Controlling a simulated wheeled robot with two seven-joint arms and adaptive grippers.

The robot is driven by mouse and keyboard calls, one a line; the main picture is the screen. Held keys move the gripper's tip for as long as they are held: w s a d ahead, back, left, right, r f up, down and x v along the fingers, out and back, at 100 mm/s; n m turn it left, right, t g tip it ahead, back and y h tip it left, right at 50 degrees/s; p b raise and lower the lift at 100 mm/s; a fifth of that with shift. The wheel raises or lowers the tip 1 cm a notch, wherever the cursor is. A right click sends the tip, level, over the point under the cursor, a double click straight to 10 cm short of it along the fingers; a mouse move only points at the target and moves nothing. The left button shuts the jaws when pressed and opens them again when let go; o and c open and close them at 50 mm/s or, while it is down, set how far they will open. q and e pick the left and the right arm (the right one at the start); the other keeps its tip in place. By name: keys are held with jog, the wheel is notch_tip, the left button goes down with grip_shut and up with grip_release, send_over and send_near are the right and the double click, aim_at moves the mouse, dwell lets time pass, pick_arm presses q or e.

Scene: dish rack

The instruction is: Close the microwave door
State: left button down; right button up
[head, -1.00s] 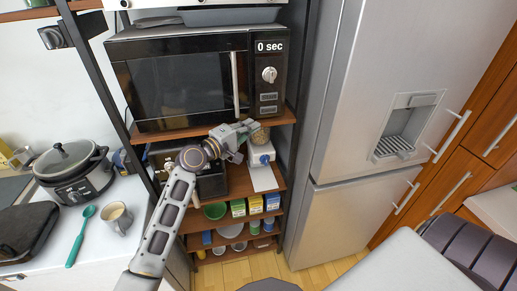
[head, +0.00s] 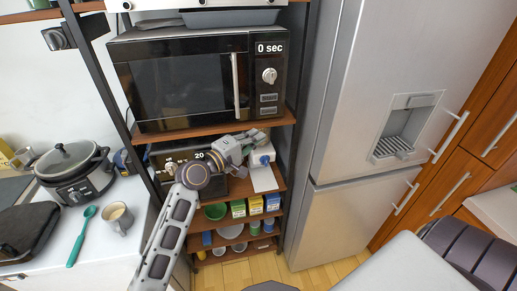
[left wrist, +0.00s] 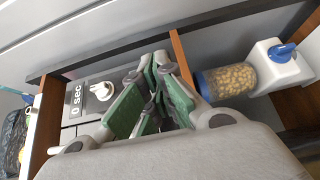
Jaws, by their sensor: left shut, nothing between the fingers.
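The black microwave (head: 180,85) stands on an upper shelf in the head view. Its door (head: 165,88), with a vertical silver handle (head: 235,85), lies flush with the front and looks shut. The display reads 0 sec. My left gripper (head: 262,134) is shut and empty, below the microwave's right part, in front of the shelf. In the left wrist view its green-padded fingers (left wrist: 155,95) are together, near the microwave's control panel (left wrist: 90,98). I cannot tell whether they touch anything. My right gripper is not in view.
A white dispenser with a blue knob (head: 262,157) stands on the shelf below; its clear jar (left wrist: 228,80) shows in the left wrist view. A tall fridge (head: 350,130) stands at the right. A slow cooker (head: 75,175) and mug (head: 118,218) are on the left counter.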

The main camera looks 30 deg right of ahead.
pick_arm(q)
jog(key=shift+s+a, duration=0.25)
jog(key=shift+s, duration=0.65)
jog(key=shift+s+a, duration=0.3)
jog(key=shift+s, duration=0.6)
jog(key=shift+s+a, duration=0.25)
jog(key=shift+s, duration=0.65)
